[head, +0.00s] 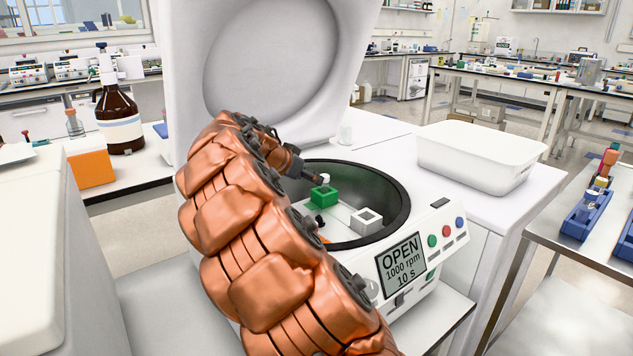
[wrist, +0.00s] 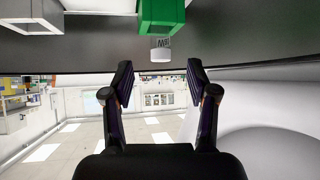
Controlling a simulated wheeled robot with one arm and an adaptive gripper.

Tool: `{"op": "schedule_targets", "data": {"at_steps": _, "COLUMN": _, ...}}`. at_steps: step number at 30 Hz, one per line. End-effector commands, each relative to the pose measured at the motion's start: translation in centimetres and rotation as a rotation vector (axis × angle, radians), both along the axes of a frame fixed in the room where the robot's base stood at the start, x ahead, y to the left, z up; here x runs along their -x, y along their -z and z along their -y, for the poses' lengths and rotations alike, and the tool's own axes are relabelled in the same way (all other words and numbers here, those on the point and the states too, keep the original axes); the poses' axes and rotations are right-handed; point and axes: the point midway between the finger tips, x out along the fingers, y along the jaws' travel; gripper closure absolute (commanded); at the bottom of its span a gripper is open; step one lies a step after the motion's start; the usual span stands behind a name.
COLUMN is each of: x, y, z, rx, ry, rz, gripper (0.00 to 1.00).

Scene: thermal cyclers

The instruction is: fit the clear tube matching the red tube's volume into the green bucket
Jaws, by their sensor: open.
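The green bucket (head: 322,198) sits in the open centrifuge's rotor bowl. A white cap (head: 325,179) shows just above it; in the wrist view the cap (wrist: 161,54) has dark marks and sticks out of the green bucket's mouth (wrist: 161,14). The tube's body below the cap is hidden. My gripper (wrist: 159,75) is open and empty, with its fingertips apart from the cap and a little short of it. In the head view my gripper (head: 316,179) is at the bowl's left side. I cannot tell which tube is the red one.
A white bucket (head: 367,221) sits nearer in the bowl. A small orange thing there is mostly hidden by my arm. The raised lid (head: 273,60) stands behind. A white bin (head: 478,158) is to the right, and a blue rack (head: 585,213) with tubes stands far right.

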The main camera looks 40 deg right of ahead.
Motion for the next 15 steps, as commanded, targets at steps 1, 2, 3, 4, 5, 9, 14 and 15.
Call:
{"op": "schedule_targets", "data": {"at_steps": 1, "x": 0.0, "y": -0.7, "z": -0.7, "rx": 0.003, "ry": -0.002, "rz": 0.003, "gripper": 0.42}}
{"op": "schedule_targets", "data": {"at_steps": 2, "x": 0.1, "y": -0.9, "z": -1.1, "rx": 0.003, "ry": -0.002, "rz": 0.002, "gripper": 0.42}}
{"op": "schedule_targets", "data": {"at_steps": 3, "x": 0.2, "y": -1.2, "z": -1.5, "rx": 0.003, "ry": -0.002, "rz": 0.002, "gripper": 0.42}}
{"op": "schedule_targets", "data": {"at_steps": 4, "x": 0.2, "y": -1.4, "z": -1.7, "rx": 0.002, "ry": -0.001, "rz": 0.001, "gripper": 0.42}}
{"op": "schedule_targets", "data": {"at_steps": 5, "x": 0.3, "y": -1.6, "z": -1.9, "rx": 0.002, "ry": 0.000, "rz": 0.000, "gripper": 0.42}}
{"op": "schedule_targets", "data": {"at_steps": 9, "x": 0.4, "y": -2.1, "z": -2.6, "rx": 0.001, "ry": 0.000, "rz": 0.000, "gripper": 0.42}}
{"op": "schedule_targets", "data": {"at_steps": 14, "x": 0.4, "y": -2.2, "z": -2.7, "rx": 0.000, "ry": 0.001, "rz": -0.001, "gripper": 0.42}}
{"op": "schedule_targets", "data": {"at_steps": 15, "x": 0.4, "y": -2.1, "z": -2.7, "rx": 0.000, "ry": 0.000, "rz": -0.001, "gripper": 0.42}}
